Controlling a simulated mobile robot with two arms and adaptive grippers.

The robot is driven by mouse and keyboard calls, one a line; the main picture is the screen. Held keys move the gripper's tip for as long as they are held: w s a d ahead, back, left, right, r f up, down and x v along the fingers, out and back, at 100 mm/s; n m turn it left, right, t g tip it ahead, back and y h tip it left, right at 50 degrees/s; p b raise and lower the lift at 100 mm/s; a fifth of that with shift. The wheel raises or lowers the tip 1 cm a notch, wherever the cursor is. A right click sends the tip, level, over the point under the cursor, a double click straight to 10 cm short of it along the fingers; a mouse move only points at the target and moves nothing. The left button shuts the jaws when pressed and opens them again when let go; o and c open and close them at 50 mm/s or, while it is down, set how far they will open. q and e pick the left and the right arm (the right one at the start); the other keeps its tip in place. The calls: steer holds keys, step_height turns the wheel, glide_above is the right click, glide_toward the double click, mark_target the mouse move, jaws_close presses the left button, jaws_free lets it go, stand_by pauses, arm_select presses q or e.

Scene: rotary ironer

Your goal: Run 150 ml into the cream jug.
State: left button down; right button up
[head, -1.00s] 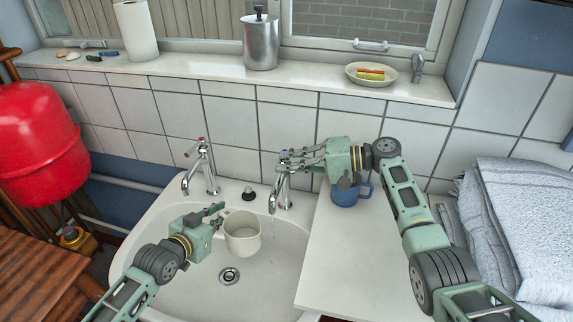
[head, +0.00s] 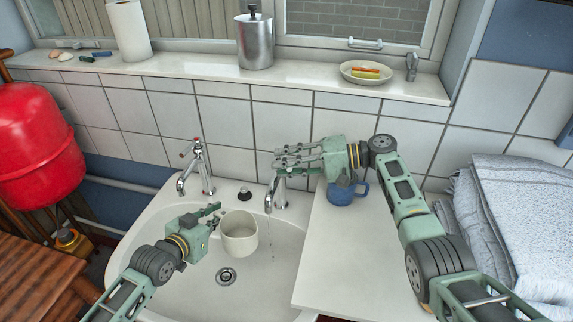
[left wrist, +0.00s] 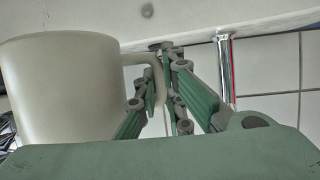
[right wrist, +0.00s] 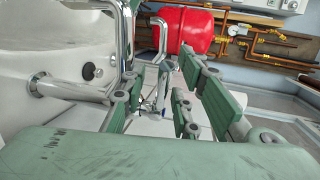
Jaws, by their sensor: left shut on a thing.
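The cream jug (head: 240,238) is upright in the basin, under and slightly left of the right tap's spout. My left gripper (head: 217,211) is shut on its handle; the left wrist view shows the jug (left wrist: 60,90) beside the fingers (left wrist: 165,80). The right tap (head: 277,198) has small drops falling below its spout, near the jug's right side. Its top is hidden behind my right gripper (head: 284,158), whose fingers are spread at the tap's head. In the right wrist view its fingers (right wrist: 150,95) stand apart. The water level in the jug cannot be made out.
A left tap (head: 197,165) stands on the sink (head: 160,215), and the drain (head: 226,276) lies below the jug. A blue mug (head: 345,193) stands on the counter (head: 345,250), close under my right gripper. Folded towels (head: 520,215) lie at the right.

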steer(key=shift+r, duration=0.1)
steer(key=v, duration=0.7)
steer(key=shift+d, duration=0.2)
